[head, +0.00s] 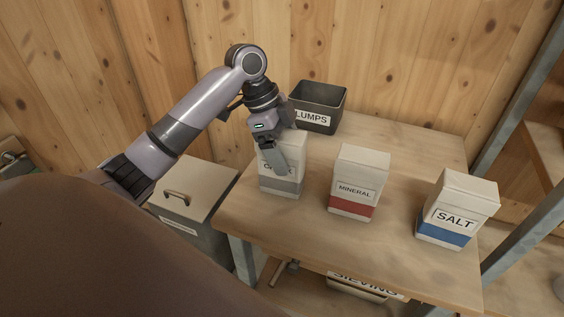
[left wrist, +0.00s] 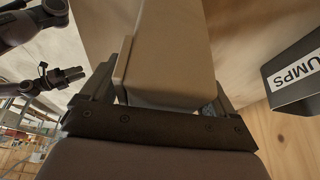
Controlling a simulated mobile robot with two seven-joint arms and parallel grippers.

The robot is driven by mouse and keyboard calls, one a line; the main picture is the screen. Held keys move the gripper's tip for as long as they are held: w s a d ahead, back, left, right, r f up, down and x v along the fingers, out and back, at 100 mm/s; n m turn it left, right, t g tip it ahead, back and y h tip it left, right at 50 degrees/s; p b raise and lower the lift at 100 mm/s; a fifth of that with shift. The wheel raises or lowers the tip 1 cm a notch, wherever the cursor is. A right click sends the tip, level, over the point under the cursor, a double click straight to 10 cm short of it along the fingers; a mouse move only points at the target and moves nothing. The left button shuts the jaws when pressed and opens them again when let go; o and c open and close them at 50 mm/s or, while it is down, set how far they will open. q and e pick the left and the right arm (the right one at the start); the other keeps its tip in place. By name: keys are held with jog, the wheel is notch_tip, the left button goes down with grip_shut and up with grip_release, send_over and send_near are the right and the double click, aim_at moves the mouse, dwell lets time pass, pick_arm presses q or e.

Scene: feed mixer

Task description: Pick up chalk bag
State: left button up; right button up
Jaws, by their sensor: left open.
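The chalk bag (head: 281,186) is a white block-shaped bag with a grey band low down, standing upright at the table's left end. Its label is partly hidden by my gripper. My left gripper (head: 272,157) points down at the bag, with one finger in front of its labelled face. In the left wrist view the bag (left wrist: 165,55) fills the space between the two open fingers of the gripper (left wrist: 160,98). I cannot tell whether the fingers touch it. A dark gripper at the upper left of that view (left wrist: 70,76) seems to be my right one; its jaws are unclear.
On the wooden table (head: 390,246) stand a red-banded MINERAL bag (head: 359,184) and a blue-banded SALT bag (head: 457,210). A dark LUMPS bin (head: 322,102) is just behind the chalk bag. A lidded box (head: 194,190) stands left of the table. Bare tabletop separates the bags.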

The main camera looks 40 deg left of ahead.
pick_arm(q)
jog(key=c, duration=1.2)
jog(key=shift+r, duration=0.1)
jog(key=c, duration=0.4)
jog(key=shift+c, duration=0.2)
